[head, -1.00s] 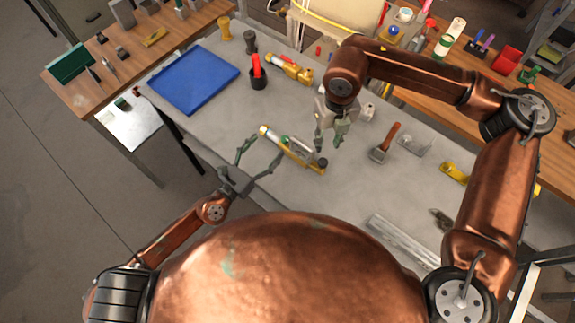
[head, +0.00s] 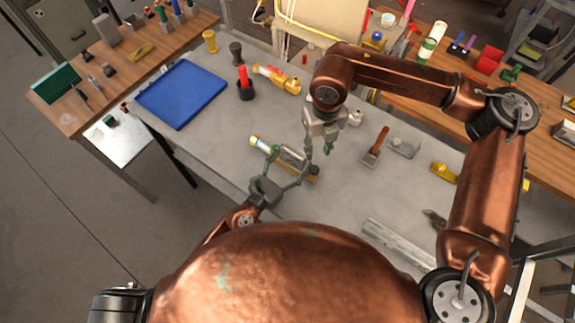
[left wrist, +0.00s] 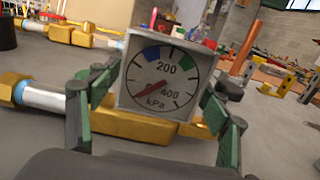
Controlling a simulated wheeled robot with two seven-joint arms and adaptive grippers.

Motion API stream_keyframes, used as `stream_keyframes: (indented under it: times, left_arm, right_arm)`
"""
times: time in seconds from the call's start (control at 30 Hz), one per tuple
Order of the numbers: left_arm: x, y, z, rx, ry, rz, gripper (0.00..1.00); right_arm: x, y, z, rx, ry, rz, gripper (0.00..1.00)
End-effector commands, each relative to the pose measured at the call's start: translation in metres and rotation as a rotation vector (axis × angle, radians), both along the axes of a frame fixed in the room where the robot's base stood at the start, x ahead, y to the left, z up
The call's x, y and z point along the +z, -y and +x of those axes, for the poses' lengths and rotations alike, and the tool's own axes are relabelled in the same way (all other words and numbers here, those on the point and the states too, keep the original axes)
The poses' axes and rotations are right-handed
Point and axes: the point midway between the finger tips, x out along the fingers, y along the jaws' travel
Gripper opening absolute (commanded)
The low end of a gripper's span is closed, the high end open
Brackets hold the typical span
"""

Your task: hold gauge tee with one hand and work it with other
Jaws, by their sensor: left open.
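The gauge tee lies on the grey bench, with a yellow brass body and a silvery pipe end with a blue band (head: 260,144).
Behind the tee are a yellow valve fitting (head: 277,79) and a red-handled tool in a black cup (head: 245,88). A blue tray (head: 181,93) lies at left. A red-handled brush (head: 376,146) and a metal bar (head: 405,245) lie at right.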

Motion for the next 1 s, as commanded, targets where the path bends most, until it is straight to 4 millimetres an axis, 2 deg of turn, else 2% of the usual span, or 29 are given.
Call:
stream_keyframes:
  times: [0.33,1.0]
  left_arm:
    - [-0.0004,0.0023,0.0029,0.0,-0.001,0.0,0.7]
    - [-0.0003,0.0021,0.0028,0.0,-0.001,0.0,0.24]
  right_arm:
    - [0.0,0.0,0.0,0.0,0.0,0.0,0.29]
    - [0.0,0.0,0.0,0.0,0.0,0.0,0.29]
